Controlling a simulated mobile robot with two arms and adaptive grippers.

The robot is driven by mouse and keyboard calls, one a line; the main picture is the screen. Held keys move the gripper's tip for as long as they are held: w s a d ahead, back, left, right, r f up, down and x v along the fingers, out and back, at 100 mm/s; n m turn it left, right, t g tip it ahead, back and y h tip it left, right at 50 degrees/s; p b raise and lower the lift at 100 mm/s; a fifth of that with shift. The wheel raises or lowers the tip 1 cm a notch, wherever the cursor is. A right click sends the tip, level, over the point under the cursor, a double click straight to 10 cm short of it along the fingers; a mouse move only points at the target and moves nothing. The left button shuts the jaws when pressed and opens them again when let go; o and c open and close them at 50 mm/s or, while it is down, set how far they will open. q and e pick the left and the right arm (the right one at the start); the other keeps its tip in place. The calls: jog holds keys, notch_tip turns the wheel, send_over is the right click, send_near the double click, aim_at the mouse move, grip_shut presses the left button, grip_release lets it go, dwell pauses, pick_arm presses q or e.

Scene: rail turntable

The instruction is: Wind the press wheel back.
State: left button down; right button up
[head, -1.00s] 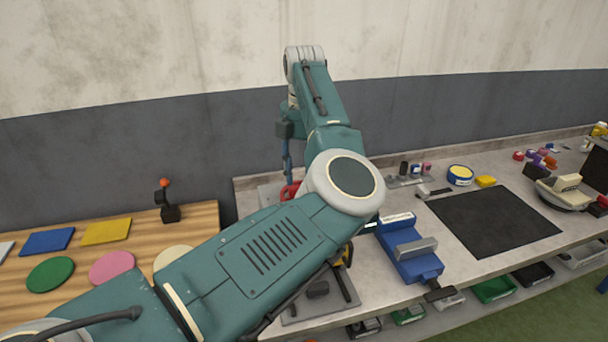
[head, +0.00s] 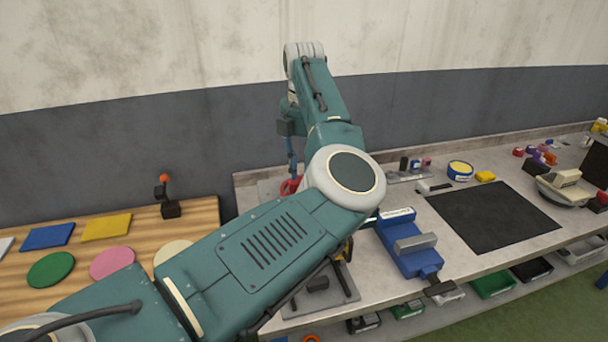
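A small red curved part (head: 290,186) shows at the back of the bench, just left of my arm's big joint. It may be the rim of the press wheel; the rest is hidden behind my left arm. My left arm reaches across the picture from the lower left, and its far end bends down over the red part. The slim blue piece (head: 291,152) hanging there ends close above the red part. I cannot make out fingers, nor whether they touch it. My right gripper is not in view.
A blue vise (head: 410,250) stands on the bench right of my arm, with a black mat (head: 492,219) beyond it. A grey plate (head: 335,297) lies at the front. A wooden table (head: 130,262) with coloured pads and a joystick (head: 170,200) stands left.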

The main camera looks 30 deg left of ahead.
pick_arm(q)
jog(key=n+b, duration=0.1)
jog(key=n, duration=0.3)
jog(key=n+b, duration=0.1)
jog(key=n, duration=0.2)
jog(key=shift+s+a+n, duration=0.1)
jog(key=shift+s+n, duration=0.05)
jog(key=shift+n, duration=0.25)
jog(key=n, duration=0.4)
jog(key=shift+s+r+b, duration=0.1)
jog(key=shift+b, duration=0.25)
jog(key=n, duration=0.5)
jog(key=shift+s, duration=0.1)
jog(key=n, duration=0.4)
jog(key=shift+d+n, duration=0.2)
jog(key=shift+n, duration=0.1)
jog(key=n, duration=0.4)
jog(key=shift+d+p, duration=0.1)
jog(key=shift+p, duration=0.25)
jog(key=n, duration=0.4)
jog(key=shift+d+r+n, duration=0.1)
jog(key=shift+n, duration=0.3)
jog(key=shift+n+p, duration=0.5)
jog(key=shift+n, duration=1.4)
